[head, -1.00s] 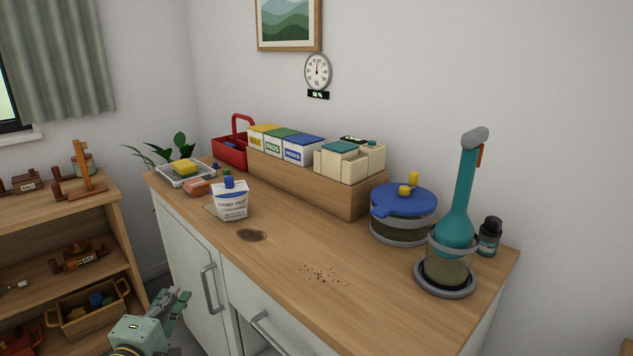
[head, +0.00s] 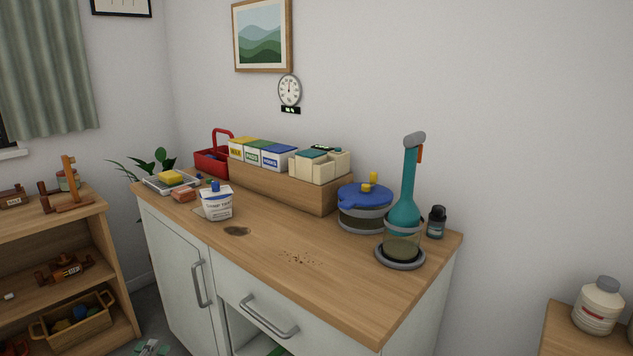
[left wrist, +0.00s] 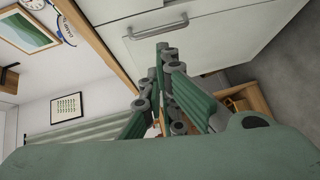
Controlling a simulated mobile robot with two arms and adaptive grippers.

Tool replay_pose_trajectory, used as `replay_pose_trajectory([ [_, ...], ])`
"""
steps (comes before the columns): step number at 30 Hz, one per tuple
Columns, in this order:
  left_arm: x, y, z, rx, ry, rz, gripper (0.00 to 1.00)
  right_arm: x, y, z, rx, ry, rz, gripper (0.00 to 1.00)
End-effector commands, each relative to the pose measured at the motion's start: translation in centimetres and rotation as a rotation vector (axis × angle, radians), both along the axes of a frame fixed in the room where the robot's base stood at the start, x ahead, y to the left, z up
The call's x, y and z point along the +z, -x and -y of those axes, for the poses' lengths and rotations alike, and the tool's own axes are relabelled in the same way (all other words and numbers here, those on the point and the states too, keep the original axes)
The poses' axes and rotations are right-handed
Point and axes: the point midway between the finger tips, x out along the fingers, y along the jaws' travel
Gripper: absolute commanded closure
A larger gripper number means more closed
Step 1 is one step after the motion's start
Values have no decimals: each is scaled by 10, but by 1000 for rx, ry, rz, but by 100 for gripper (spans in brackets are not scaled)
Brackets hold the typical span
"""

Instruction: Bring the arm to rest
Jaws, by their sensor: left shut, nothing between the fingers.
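My left gripper (head: 150,348) shows only as a small green and grey piece at the bottom edge of the head view, low in front of the cabinet. In the left wrist view its fingers (left wrist: 163,52) are together and hold nothing. They point at the white cabinet front (left wrist: 222,40) beside a metal handle (left wrist: 157,24), apart from the counter's contents. The wrist view is tilted. My right gripper is in neither view.
A low shelf (head: 100,240) stands left. A small table with a white bottle (head: 598,308) is at right.

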Motion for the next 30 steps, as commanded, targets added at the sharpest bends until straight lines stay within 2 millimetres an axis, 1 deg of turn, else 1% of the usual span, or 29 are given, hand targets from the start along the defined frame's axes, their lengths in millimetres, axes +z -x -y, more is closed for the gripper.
replay_pose_trajectory([
  [5, -50, 13, 8, -16, -97, -119, 100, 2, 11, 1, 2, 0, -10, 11],
  [8, -86, 26, 15, -38, -171, -201, 100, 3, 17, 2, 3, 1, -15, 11],
  [11, -128, 48, 25, -75, -261, -301, 100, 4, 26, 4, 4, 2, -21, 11],
  [14, -181, 84, 40, -145, -383, -431, 100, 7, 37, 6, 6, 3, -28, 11],
  [15, -204, 103, 46, -183, -439, -487, 100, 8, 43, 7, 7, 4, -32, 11],
  [17, -236, 134, 57, -249, -527, -568, 100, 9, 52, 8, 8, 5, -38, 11],
  [18, -256, 157, 65, -300, -583, -620, 100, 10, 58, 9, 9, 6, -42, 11],
  [20, -283, 193, 75, -380, -666, -691, 100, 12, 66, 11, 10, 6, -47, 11],
  [21, -299, 219, 82, -438, -720, -736, 100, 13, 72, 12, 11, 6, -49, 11],
  [23, -320, 259, 92, -533, -798, -797, 100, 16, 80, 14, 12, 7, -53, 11],
  [24, -332, 287, 99, -601, -849, -834, 100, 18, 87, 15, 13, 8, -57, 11],
  [25, -340, 308, 104, -653, -886, -859, 100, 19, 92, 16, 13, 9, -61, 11],
  [26, -348, 329, 108, -706, -922, -883, 100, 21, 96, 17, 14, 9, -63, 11],
  [27, -356, 358, 114, -780, -967, -911, 100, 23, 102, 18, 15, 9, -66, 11],
  [29, -365, 399, 122, -889, -1031, -943, 100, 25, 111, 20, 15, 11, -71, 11],
  [30, -370, 425, 126, -959, -1068, -961, 100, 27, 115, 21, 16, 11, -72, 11],
])
